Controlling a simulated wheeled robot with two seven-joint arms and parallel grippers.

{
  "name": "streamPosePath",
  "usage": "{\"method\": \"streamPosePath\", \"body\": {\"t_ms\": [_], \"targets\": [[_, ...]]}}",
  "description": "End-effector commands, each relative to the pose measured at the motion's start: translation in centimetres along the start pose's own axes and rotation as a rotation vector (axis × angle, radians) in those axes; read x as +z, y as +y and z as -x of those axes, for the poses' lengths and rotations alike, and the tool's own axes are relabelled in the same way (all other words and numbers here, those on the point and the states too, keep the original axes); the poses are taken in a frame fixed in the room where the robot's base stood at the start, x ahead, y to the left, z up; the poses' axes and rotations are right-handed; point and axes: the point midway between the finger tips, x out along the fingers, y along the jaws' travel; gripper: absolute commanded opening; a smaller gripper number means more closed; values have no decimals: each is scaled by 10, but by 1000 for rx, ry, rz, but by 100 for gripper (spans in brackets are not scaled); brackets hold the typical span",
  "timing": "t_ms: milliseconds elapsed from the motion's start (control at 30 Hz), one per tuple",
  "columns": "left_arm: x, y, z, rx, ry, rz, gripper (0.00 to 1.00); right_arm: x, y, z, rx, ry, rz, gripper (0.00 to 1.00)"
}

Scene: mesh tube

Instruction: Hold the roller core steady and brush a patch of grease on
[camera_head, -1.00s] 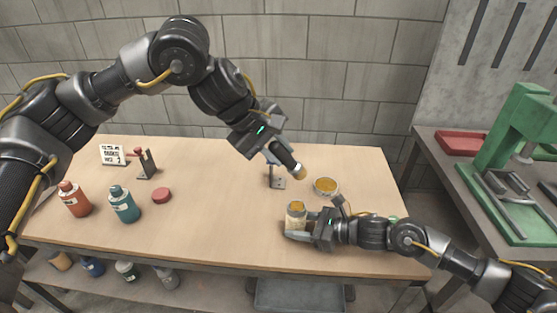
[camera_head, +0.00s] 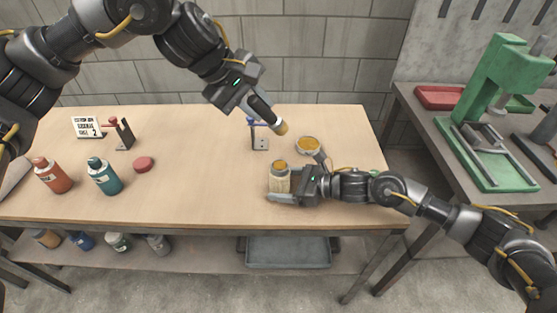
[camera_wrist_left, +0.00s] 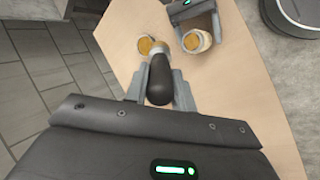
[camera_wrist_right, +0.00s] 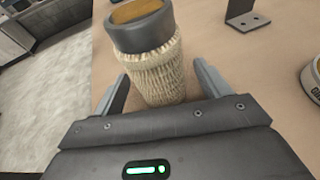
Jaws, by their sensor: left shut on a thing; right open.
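The roller core (camera_head: 280,180) stands upright near the table's front, with a tan woven sleeve, a grey collar and an amber top. My right gripper (camera_head: 284,198) is open, with its fingers on either side of the core; the right wrist view shows the core (camera_wrist_right: 158,72) between the open fingers (camera_wrist_right: 165,85). My left gripper (camera_head: 262,104) is shut on the brush's dark handle (camera_wrist_left: 160,82) and holds it in the air behind the core. The brush's yellowish tip (camera_head: 282,128) points down and right, near the grease pot (camera_head: 308,145). Contact between core and fingers is unclear.
A metal bracket (camera_head: 260,142) stands behind the core. Red (camera_head: 52,176) and teal (camera_head: 104,176) bottles, a red disc (camera_head: 144,164), a sign (camera_head: 87,126) and another stand (camera_head: 123,134) are at left. The table's middle is clear. A green press (camera_head: 490,100) stands on the right bench.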

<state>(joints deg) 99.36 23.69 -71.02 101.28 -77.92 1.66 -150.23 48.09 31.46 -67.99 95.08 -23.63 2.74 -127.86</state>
Motion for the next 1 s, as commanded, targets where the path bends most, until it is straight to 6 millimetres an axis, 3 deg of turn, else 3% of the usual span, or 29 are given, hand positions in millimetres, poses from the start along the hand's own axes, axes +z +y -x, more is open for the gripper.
{"method": "streamPosePath", "body": {"t_ms": [267, 700, 1000], "targets": [[0, 0, 0, 1, 0, 0, 2, -1, -1, 14, -2, 1, 0, 76], [0, 0, 0, 1, 0, 0, 2, -1, 0, 100, -2, 3, 0, 76], [0, 0, 0, 1, 0, 0, 2, 0, 0, 120, 0, 0, 0, 76]]}}
